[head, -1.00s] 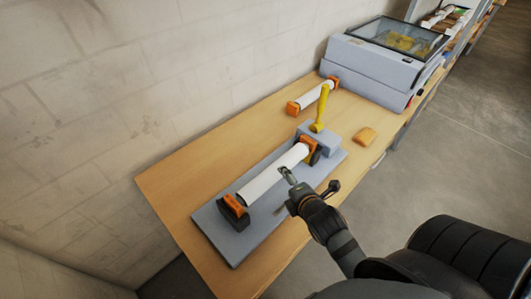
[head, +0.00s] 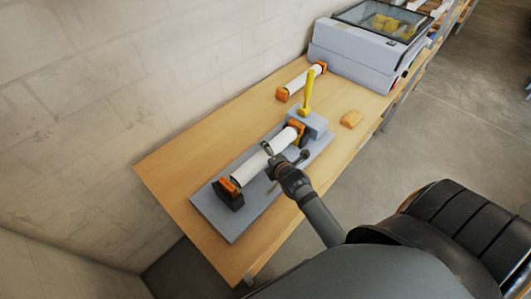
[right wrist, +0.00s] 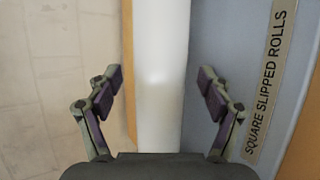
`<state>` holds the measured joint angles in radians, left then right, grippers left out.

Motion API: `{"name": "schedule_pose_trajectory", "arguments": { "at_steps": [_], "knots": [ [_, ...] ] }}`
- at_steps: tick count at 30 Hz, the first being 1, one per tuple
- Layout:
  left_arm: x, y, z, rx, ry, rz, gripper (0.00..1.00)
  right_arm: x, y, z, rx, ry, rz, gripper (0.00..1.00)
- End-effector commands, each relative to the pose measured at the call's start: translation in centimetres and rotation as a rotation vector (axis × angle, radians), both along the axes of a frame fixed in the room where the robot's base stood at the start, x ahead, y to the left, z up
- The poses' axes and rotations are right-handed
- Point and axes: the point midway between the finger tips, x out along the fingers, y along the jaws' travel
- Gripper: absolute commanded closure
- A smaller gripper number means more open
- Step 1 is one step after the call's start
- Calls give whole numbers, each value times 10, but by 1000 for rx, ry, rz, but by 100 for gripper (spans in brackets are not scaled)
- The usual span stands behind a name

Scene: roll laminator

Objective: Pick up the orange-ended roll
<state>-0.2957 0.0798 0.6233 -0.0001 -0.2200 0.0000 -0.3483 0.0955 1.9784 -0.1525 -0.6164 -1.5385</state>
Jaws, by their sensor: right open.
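A white roll (head: 249,168) with orange end pieces lies along a grey fixture on the bench. A second white roll (head: 302,80) with orange ends lies further back by the wall. My right gripper (head: 268,151) is over the middle of the fixture roll, hiding part of it. In the right wrist view, its open fingers (right wrist: 159,75) stand on either side of the white roll (right wrist: 162,45), with gaps and nothing gripped. I cannot tell how far the fingers reach down. My left gripper is not in view.
The grey base (head: 221,216) carries a label (right wrist: 270,85) reading "SQUARE SLIPPED ROLLS". A yellow upright handle (head: 307,95) stands on a grey block behind the fixture. An orange block (head: 351,119) lies to its right. The grey laminator (head: 352,58) fills the back of the bench.

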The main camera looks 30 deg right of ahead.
Motion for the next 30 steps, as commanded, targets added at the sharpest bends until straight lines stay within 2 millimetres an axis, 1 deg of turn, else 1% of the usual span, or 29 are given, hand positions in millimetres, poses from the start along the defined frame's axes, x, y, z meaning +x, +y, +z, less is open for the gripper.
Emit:
{"name": "schedule_pose_trajectory", "arguments": {
  "at_steps": [1, 3, 7, 8, 16, 20, 25, 30],
  "knots": [
    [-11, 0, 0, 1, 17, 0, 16, 3, 0, 0, 0, -1, 0, 20],
    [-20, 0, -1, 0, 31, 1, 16, 3, 0, -2, 0, 0, 0, 20],
    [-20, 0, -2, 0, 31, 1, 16, 3, 0, -2, 0, 0, 0, 20],
    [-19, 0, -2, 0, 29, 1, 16, 3, 0, -2, 0, 0, 0, 23],
    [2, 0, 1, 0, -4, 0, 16, 3, 0, -2, 0, 0, 0, 59],
    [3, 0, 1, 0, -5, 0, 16, 3, 0, -2, 1, 0, -1, 77],
    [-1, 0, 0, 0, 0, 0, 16, 2, 0, -2, 0, 0, 0, 100],
    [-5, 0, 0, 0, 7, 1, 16, 4, 0, 0, 0, -5, 0, 100]
  ]
}}
